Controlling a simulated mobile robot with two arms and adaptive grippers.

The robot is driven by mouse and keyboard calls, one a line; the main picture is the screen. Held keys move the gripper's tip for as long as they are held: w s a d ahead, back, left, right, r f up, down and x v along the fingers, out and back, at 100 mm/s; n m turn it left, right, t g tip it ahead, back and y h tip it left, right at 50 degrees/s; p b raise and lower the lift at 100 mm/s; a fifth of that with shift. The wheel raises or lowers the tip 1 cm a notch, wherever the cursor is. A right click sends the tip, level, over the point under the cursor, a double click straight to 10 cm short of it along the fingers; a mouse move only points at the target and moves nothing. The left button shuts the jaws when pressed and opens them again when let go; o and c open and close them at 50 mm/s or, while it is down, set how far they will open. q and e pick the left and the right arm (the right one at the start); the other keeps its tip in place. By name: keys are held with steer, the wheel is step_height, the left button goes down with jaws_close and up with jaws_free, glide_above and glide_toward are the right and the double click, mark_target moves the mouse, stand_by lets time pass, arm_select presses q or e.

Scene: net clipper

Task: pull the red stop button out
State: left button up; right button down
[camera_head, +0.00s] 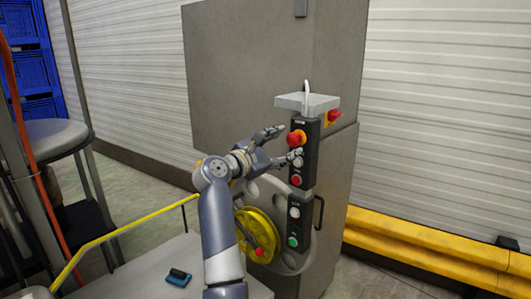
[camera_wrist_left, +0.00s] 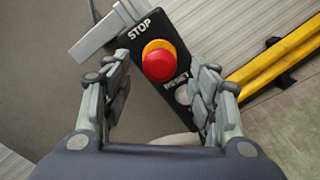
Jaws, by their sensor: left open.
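The red stop button (camera_head: 294,139) sits on a yellow collar at the top of a dark control panel (camera_head: 299,208) on the machine. In the left wrist view the red stop button (camera_wrist_left: 158,64) shows below the word STOP, with a white RESET button (camera_wrist_left: 184,94) beside it. My left gripper (camera_head: 283,142) is open just left of the button in the head view. In the left wrist view its fingers (camera_wrist_left: 160,85) stand apart on either side of the button, and nothing is between their pads that I see gripped. My right gripper is not in view.
A yellow barrier (camera_head: 430,250) runs along the right wall. A yellow rail (camera_head: 125,228) and a table (camera_head: 150,276) are at the lower left.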

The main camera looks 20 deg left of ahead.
arm_select(q)
steer(key=v, duration=0.8)
steer(key=shift+s, duration=0.35)
steer(key=shift+a, duration=0.15)
